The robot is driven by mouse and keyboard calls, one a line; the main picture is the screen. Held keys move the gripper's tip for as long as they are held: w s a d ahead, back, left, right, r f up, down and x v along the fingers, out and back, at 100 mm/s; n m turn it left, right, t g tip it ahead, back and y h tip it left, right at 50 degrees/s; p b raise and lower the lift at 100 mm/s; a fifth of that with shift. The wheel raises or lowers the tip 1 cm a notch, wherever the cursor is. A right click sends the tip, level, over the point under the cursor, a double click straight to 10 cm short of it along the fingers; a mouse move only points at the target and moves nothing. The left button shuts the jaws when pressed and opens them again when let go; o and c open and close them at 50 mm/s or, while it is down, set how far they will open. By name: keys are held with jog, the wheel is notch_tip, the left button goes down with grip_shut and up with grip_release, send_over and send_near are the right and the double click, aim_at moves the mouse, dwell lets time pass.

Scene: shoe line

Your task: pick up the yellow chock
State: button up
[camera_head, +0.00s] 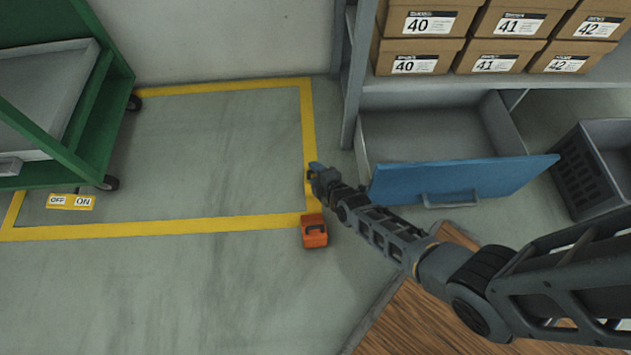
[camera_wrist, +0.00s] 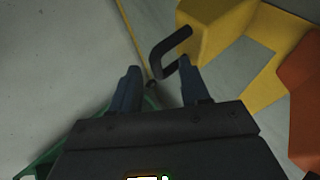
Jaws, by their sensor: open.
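The yellow chock (camera_wrist: 215,25) is at the top of the wrist view, a yellow block with a dark bent handle (camera_wrist: 168,48). My gripper (camera_wrist: 158,78) is open, its two fingers pointing at the handle. The handle is at the fingertips, its bend just beyond them and its lower end between them; I cannot tell whether they touch. In the head view my gripper (camera_head: 314,172) is low over the right side of the yellow floor line. There the yellow chock is largely hidden by the gripper and blends with the line.
An orange chock (camera_head: 314,236) with a dark handle stands close by, also at the wrist view's right edge (camera_wrist: 304,100). An open blue-fronted drawer (camera_head: 465,178) and grey crate (camera_head: 590,175) are right.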

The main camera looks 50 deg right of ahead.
jog(key=shift+c, duration=0.3)
grip_shut()
jog(key=shift+r, duration=0.1)
dwell(0.9)
